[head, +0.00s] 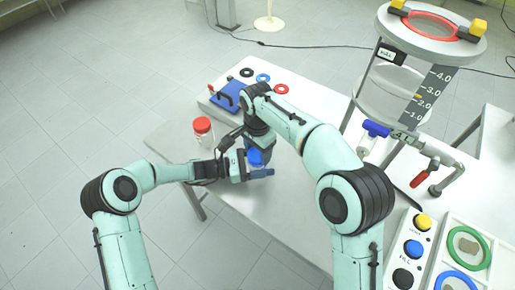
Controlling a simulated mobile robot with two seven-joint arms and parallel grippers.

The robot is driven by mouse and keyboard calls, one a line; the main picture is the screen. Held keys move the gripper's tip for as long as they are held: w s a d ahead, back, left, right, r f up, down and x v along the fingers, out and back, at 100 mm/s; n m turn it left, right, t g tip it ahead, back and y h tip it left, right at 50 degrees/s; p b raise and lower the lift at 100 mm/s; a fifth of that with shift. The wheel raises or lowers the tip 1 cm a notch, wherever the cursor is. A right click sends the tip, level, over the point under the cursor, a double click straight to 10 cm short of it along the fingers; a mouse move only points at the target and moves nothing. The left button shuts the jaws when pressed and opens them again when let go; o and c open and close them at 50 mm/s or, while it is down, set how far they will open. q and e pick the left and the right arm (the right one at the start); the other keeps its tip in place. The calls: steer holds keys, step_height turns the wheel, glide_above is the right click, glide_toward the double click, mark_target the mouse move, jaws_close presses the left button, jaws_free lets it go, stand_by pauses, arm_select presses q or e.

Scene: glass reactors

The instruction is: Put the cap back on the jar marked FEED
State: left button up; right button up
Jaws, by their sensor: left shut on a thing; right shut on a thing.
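A blue thing (255,157), apparently a blue cap or blue-capped jar, is between my two grippers near the table's front left edge. My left gripper (250,171) reaches in from the left and is shut low on it, seemingly on the jar's body. My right gripper (259,142) points down from above and is shut at its top, seemingly on the blue cap. The fingers hide most of the jar, so I cannot tell whether cap and jar touch. No FEED marking is readable. A clear jar with a red cap (202,125) stands left of the grippers.
A blue tray-like piece (228,95) and black, blue and red rings (263,77) lie behind. A glass reactor (395,95) with a blue valve handle (376,129) and red lever stands right. A button panel (415,248) is at the front right. The white table (290,215) is bare in front.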

arm_select(q)
jaws_close()
arm_select(e)
steer(key=shift+f, duration=0.1)
steer(key=m, duration=1.7)
steer(key=shift+s, duration=0.1)
steer(key=m, duration=0.5)
steer(key=shift+m, duration=0.3)
steer(key=o, duration=1)
